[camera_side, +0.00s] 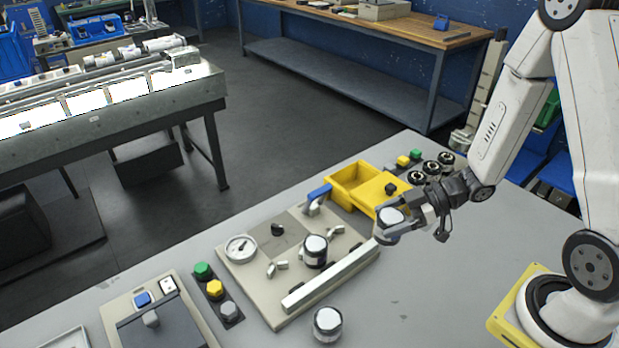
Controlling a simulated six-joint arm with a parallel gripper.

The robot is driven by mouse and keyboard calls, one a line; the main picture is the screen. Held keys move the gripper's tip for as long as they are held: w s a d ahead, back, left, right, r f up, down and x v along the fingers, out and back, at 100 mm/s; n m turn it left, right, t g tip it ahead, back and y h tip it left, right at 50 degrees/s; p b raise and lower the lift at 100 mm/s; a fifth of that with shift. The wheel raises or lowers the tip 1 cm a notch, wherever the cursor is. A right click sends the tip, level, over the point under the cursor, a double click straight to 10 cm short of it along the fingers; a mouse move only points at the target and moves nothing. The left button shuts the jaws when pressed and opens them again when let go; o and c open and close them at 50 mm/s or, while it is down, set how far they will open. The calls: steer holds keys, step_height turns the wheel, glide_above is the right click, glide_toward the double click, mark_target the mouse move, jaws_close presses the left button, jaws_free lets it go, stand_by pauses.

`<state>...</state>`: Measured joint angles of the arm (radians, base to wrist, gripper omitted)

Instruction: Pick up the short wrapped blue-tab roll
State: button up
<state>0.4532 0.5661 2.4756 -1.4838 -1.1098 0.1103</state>
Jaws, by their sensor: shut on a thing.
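My gripper (412,215) is at the right of the bench, over the right end of the pale panel. It is shut on a short roll (390,221) with a pale grey top. A blue tab on this roll cannot be made out, and the fingers partly hide it. Two similar short rolls stand upright with white tops and dark sides. One roll (315,250) is on the panel and one roll (327,324) is on the bench in front. Whether the held roll touches the surface below cannot be told.
The panel (240,285) carries a dial gauge (241,248), a long pale bar (330,274) and a blue-handled lever (319,193). A yellow bin (353,181) stands behind, beside round black knobs (431,168). Coloured buttons (215,288) lie left. The bench front right is clear.

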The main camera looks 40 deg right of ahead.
steer(key=shift+s+r, duration=0.3)
steer(key=shift+s, duration=0.3)
steer(key=shift+s+r, duration=0.25)
steer(key=shift+s, duration=0.3)
steer(key=shift+w, duration=0.1)
steer(key=shift+w+d, duration=0.2)
steer(key=shift+w, duration=0.2)
steer(key=w+d+r+m+h, duration=0.2)
steer(key=w+d+m+h, duration=0.4)
steer(key=m+h, duration=0.4)
steer(key=w+d+r+m+h, duration=0.2)
steer(key=w+d+m+h, duration=0.3)
steer(key=m+h, duration=0.5)
steer(key=shift+w+d+r+m+t+h, duration=0.2)
steer(key=shift+w+d+m+t+h, duration=0.15)
steer(key=shift+d+m, duration=0.5)
